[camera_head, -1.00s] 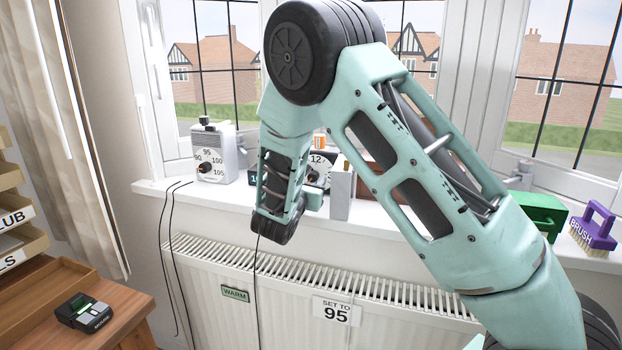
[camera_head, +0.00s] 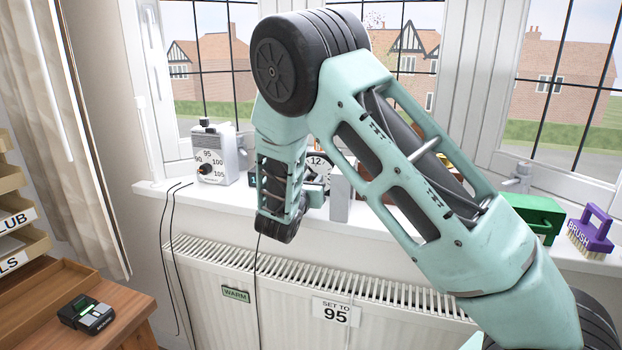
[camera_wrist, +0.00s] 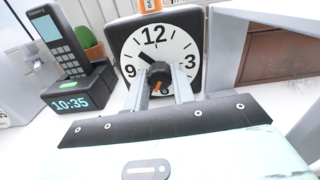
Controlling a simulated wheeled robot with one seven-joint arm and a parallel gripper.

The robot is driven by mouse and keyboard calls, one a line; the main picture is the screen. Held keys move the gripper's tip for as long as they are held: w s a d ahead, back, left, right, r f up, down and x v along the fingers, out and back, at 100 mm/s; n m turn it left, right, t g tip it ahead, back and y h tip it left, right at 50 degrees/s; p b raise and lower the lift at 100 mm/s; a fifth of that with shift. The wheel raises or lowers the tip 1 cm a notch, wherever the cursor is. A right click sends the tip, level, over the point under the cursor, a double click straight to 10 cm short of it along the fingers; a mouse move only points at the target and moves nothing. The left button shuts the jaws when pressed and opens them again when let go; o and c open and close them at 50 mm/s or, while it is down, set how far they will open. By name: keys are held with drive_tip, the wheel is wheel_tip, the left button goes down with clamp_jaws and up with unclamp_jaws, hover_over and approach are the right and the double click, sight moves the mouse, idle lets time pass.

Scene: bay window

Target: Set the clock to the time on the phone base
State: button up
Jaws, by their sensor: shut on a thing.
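The clock (camera_wrist: 181,45) has a white face in a black case and stands on the sill; in the head view only part of it (camera_head: 319,170) shows beside my arm. In the wrist view my gripper (camera_wrist: 160,78) is shut on the dark knob (camera_wrist: 159,72) at the middle of the clock face. A dark hand points to the upper left, between 9 and 12. The knob has an orange mark low on it. The lower face is hidden by my gripper. The phone base (camera_wrist: 78,103), left of the clock, reads 10:35, with a handset (camera_wrist: 62,45) standing in it.
A white dial box (camera_head: 226,150) stands left on the sill, a grey block (camera_head: 341,190) right of the clock. A green box (camera_head: 535,215) and purple brush (camera_head: 592,230) are farther right. A radiator (camera_head: 270,290) is below; a wooden desk (camera_head: 130,300) holds a small device (camera_head: 86,314).

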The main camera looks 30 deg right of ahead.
drive_tip(key=o, duration=1)
drive_tip(key=shift+a, duration=0.1)
drive_tip(key=b+v, duration=0.1)
drive_tip(key=v, duration=1.6)
drive_tip(key=shift+s, duration=0.15)
